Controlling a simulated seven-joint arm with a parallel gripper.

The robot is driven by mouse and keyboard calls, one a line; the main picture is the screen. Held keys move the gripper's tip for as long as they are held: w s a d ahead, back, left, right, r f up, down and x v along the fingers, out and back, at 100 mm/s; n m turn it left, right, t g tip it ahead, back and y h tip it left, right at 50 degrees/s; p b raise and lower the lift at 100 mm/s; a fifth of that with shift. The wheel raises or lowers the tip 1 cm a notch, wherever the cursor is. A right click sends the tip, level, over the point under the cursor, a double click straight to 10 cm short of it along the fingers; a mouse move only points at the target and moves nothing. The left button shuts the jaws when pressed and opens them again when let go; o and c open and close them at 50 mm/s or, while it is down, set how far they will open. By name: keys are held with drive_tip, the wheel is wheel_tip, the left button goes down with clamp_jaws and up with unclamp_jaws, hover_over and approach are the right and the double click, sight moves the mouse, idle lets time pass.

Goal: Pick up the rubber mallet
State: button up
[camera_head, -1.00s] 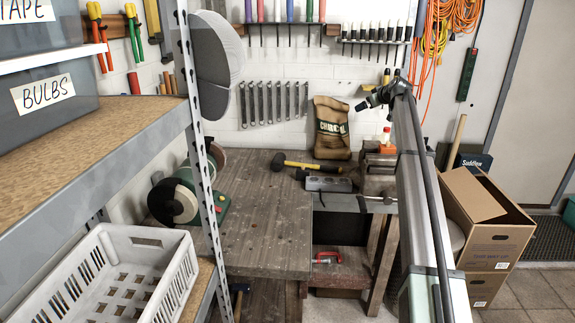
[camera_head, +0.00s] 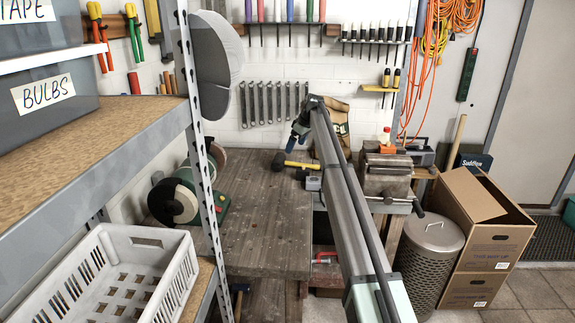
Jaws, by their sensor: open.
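The rubber mallet (camera_head: 297,164) lies on the wooden workbench (camera_head: 265,225) near its back edge. Its dark head is at the left, and its yellow handle points right. My arm hides the right end of the handle. My gripper (camera_head: 291,148) is open and empty, with its fingers pointing down. In the picture it is just above the handle near the head; the exact height of the gap cannot be told.
A grey block (camera_head: 313,183) sits just in front of the mallet, partly behind my arm. A bench grinder (camera_head: 180,200) stands at the left, a vise (camera_head: 386,175) at the right. The bench front is clear.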

drive_tip(key=x, duration=0.6)
drive_tip(key=shift+w+a+f, duration=0.1)
drive_tip(key=shift+a+f, duration=0.05)
drive_tip(key=shift+a+x, duration=0.15)
drive_tip(key=shift+x, duration=1.25)
drive_tip(key=shift+a+x, duration=0.15)
drive_tip(key=shift+x, duration=1.2)
drive_tip(key=shift+r, duration=0.2)
drive_tip(key=c, duration=1.3)
